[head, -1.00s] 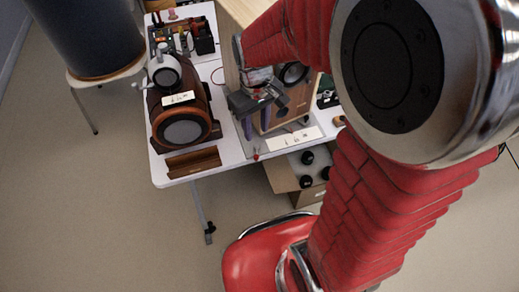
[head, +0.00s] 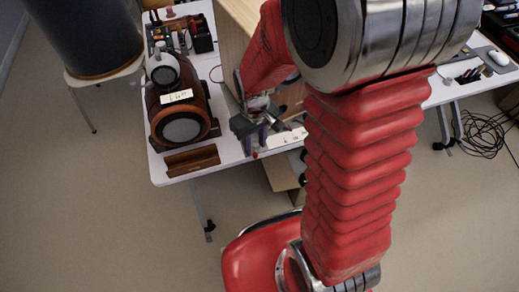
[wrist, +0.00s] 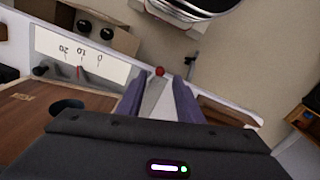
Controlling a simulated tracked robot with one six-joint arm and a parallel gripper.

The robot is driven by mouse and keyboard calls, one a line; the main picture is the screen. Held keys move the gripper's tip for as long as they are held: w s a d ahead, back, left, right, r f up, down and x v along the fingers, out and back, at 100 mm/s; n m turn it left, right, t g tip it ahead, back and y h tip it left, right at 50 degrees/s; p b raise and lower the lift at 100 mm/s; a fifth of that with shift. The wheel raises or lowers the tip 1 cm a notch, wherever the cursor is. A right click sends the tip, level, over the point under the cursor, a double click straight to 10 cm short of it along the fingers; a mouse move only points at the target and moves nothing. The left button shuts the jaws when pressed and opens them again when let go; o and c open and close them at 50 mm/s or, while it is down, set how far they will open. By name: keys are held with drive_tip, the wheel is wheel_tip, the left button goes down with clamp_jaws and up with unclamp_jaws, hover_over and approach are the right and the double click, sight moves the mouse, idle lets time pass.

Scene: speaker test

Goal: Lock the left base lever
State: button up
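A small red ball knob, which looks like the end of the left base lever, shows in the wrist view (wrist: 160,71) just beyond my fingertips. It also shows in the head view (head: 255,155) near the table's front edge. The lever's shaft is not clear to me. My gripper (wrist: 161,88) has its two purple fingers apart, with nothing between them but a pale surface behind. In the head view my gripper (head: 256,143) hangs low in front of the wooden speaker cabinet (head: 292,97), beside the knob. Whether a finger touches the knob cannot be told.
A white scale card (wrist: 82,52) with a red pointer lies along the base front. A round brown speaker (head: 178,112) and a wooden tray (head: 192,160) stand on the white table (head: 231,152) to the left. A cardboard box (head: 283,173) is below.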

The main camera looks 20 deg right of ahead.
sight(255, 154)
drive_tip(key=shift+f, duration=2.35)
drive_tip(key=shift+c, duration=0.2)
